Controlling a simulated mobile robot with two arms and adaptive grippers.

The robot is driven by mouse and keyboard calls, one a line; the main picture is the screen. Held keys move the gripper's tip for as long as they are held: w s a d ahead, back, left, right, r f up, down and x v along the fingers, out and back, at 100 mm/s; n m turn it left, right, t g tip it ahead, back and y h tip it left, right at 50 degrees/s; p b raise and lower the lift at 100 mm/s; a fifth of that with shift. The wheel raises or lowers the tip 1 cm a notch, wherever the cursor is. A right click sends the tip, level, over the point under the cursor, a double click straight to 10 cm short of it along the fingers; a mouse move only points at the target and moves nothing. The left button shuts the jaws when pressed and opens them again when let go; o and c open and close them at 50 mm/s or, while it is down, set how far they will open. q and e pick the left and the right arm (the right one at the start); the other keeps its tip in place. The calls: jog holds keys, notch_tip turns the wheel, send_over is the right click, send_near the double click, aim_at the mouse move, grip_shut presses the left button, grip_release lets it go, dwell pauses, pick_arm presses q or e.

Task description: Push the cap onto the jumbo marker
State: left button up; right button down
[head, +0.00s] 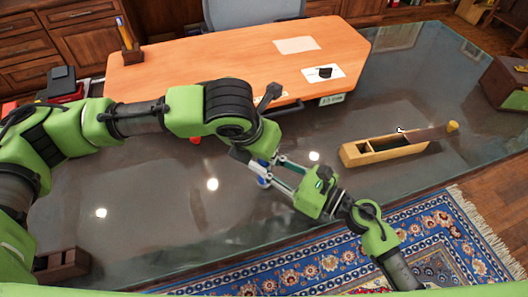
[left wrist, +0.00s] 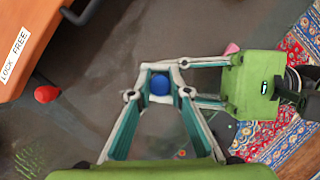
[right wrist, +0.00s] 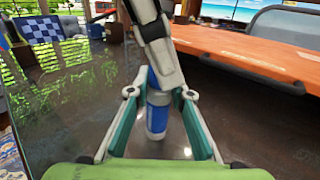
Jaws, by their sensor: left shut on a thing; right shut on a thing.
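The jumbo marker (right wrist: 156,120) shows in the right wrist view as an upright blue cylinder with a pale band. My right gripper (right wrist: 154,96) is shut on it around the band. My left gripper (head: 257,163) reaches in from above and is shut on the blue cap (left wrist: 160,85), whose round end shows in the left wrist view. In the head view my right gripper (head: 266,174) meets it from the lower right. Cap and marker are in line, cap on top. The fingers hide the joint, so I cannot tell whether a gap is left.
Both grippers are over a dark glossy tabletop (head: 120,185). An open wooden box (head: 350,155) lies to the right. An orange wood desk (head: 200,65) stands behind, with a pencil holder (head: 132,53) and a card (head: 338,80). A patterned rug (head: 440,235) lies in front. A red knob (left wrist: 46,94) is near the desk edge.

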pick_arm(q)
jog(key=shift+a+f, duration=0.2)
jog(key=shift+f, duration=0.2)
pick_arm(e)
jog(key=shift+s+a+r, duration=0.2)
jog(key=shift+a+r, duration=0.05)
pick_arm(q)
jog(key=shift+d+r, duration=0.15)
jog(key=shift+r, duration=0.1)
pick_arm(e)
jog(key=shift+d, duration=0.1)
pick_arm(q)
jog(key=shift+w+r, duration=0.1)
jog(key=shift+r, duration=0.2)
pick_arm(e)
jog(key=shift+w, duration=0.1)
pick_arm(q)
jog(key=shift+r, duration=0.25)
pick_arm(e)
jog(key=shift+w+f, duration=0.1)
jog(key=shift+f, duration=0.1)
pick_arm(q)
jog(key=shift+f, duration=0.4)
pick_arm(e)
jog(key=shift+d, duration=0.1)
